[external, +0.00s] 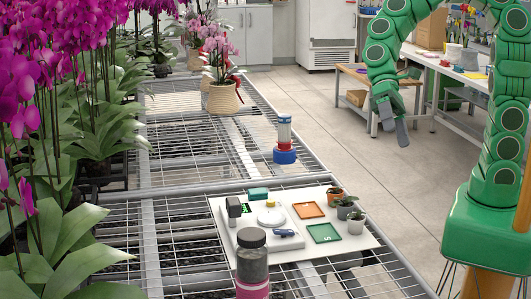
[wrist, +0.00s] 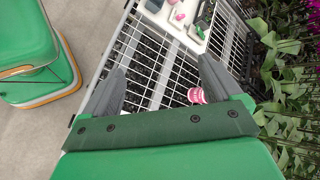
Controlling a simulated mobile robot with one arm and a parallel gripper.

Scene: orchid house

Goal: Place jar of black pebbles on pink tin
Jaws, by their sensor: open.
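A clear jar of dark grey pebbles (external: 252,262) with a dark lid stands upright at the bottom of the external view, at the near edge of the white board. Directly below its glass is a pink band (external: 252,291), cut off by the frame; I cannot tell whether it is a pink tin beneath or the jar's own label. A pink round thing with white marks (wrist: 197,95) shows beside the right finger in the wrist view. My gripper (external: 396,122) is open and empty, high to the right, well apart from the jar; its fingers (wrist: 161,66) frame the wire bench.
A white board (external: 218,205) holds a white device, orange and green trays (external: 325,233), and small potted plants (external: 346,208). A stacked blue, red and white column (external: 284,140) stands behind. Orchids line the left. Much of the wire bench is bare.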

